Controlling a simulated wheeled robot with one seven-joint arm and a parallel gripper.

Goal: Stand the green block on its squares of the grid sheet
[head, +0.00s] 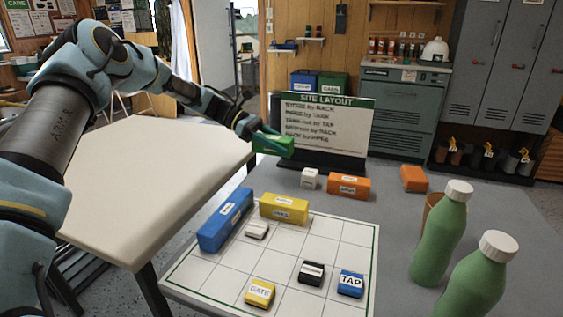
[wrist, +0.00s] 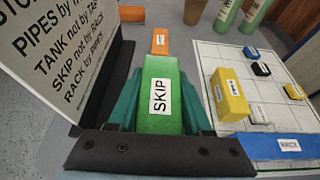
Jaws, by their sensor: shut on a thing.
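My gripper (head: 278,139) is shut on the green block (head: 268,146), which is held in the air in front of the sign board and beyond the far edge of the grid sheet. In the wrist view the green block (wrist: 160,88) lies lengthwise between the fingers, with a white SKIP label facing the camera. The grid sheet (head: 205,273) lies on the grey table. A long blue block (head: 225,220) and a yellow block (head: 284,208) stand at its far left. A white block (head: 256,230), black block (head: 311,272), blue TAP block (head: 351,284) and yellow GATE block (head: 259,292) sit on its squares.
The SITE LAYOUT board (head: 320,125) stands behind the green block; its lines include "SKIP not by RACK". Two orange blocks (head: 349,186) (head: 413,179) and a small white block (head: 309,179) lie beyond the sheet. Green bottles (head: 440,240) (head: 475,283) and a brown cup (head: 430,212) stand right.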

